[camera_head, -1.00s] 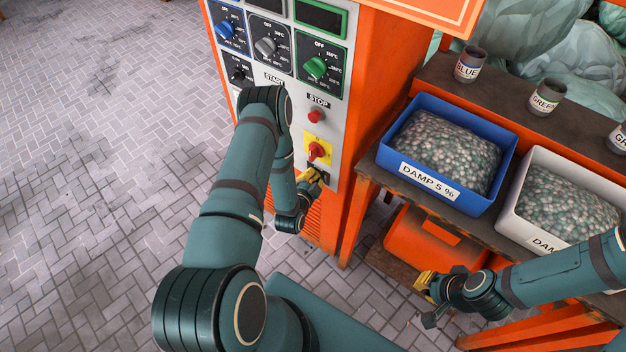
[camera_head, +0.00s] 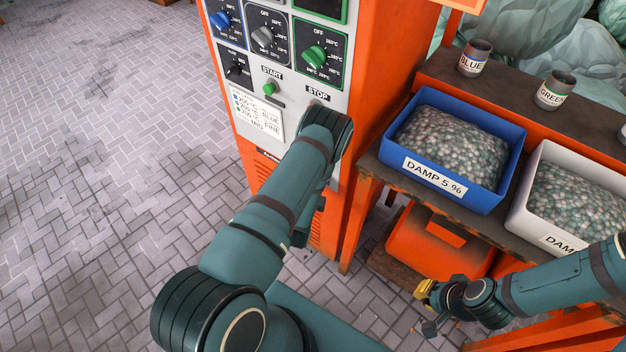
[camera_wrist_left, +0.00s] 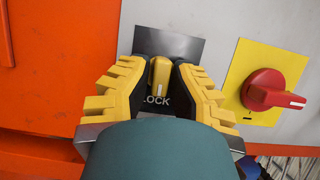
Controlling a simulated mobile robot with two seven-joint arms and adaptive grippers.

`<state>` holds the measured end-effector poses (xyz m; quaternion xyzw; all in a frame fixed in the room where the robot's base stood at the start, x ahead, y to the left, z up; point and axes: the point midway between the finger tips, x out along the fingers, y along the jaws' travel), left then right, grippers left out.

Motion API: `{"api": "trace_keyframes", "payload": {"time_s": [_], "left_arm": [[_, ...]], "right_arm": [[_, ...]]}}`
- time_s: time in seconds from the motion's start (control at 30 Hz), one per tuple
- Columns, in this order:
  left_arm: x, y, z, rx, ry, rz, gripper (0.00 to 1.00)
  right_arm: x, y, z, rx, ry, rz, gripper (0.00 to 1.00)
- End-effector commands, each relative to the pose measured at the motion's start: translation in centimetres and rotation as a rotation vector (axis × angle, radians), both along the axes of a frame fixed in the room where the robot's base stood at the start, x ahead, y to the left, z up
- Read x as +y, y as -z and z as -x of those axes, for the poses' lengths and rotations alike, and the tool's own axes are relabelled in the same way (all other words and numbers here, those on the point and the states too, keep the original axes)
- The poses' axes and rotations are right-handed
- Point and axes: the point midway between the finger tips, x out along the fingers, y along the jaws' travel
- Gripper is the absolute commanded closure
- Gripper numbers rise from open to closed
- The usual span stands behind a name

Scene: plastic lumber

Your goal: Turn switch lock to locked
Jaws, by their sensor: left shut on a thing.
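The switch lock is a small yellow knob (camera_wrist_left: 161,72) on a dark plate (camera_wrist_left: 190,44) in the left wrist view. A white mark shows at the knob's lower end, just above lettering that reads "LOCK", partly covered. My left gripper (camera_wrist_left: 161,82) has a finger on each side of the knob and is shut on it. In the head view my left arm hides the gripper and the lock. My right gripper (camera_head: 425,291) is low at the right, by the orange bin, away from the lock; its finger opening is unclear.
A red rotary switch (camera_wrist_left: 267,90) on a yellow plate sits right of the lock. The orange machine (camera_head: 376,85) has dials and a green start button (camera_head: 269,88). A blue tray (camera_head: 468,201) and a white tray (camera_head: 520,208) stand on the right bench. Floor at left is clear.

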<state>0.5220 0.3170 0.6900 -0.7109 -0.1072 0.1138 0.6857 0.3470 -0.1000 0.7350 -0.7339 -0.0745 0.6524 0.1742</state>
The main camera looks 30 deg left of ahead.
Motion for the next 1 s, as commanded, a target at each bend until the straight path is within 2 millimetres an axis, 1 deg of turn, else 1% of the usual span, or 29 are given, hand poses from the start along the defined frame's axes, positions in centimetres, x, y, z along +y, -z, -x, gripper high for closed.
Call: {"api": "trace_keyframes", "payload": {"time_s": [0.03,0.23,0.63,0.67,0.7,0.73,1.0], "left_arm": [[0.08,-0.24,-0.39,-0.013,0.002,-0.018,1.0],[0.16,-0.37,-0.41,-0.018,0.0,-0.052,1.0],[0.24,-0.46,-0.4,-0.019,-0.002,-0.059,1.0],[0.25,-0.47,-0.4,-0.019,-0.002,-0.059,0.73],[0.25,-0.47,-0.4,-0.019,-0.002,-0.059,0.59],[0.24,-0.45,-0.38,-0.018,-0.002,-0.058,0.56],[0.12,-0.2,-0.14,-0.011,-0.001,-0.055,0.56]], "right_arm": [[-0.01,0.19,-0.04,-0.001,0.0,0.0,1.0],[-0.01,0.34,-0.09,-0.002,0.001,0.0,1.0],[-0.01,0.34,-0.1,-0.002,0.001,0.0,1.0],[-0.01,0.34,-0.1,-0.002,0.001,0.0,1.0],[-0.01,0.34,-0.1,-0.002,0.001,0.0,1.0],[-0.01,0.34,-0.1,-0.002,0.001,0.0,1.0],[-0.01,0.34,-0.1,-0.002,0.001,0.0,1.0]]}}
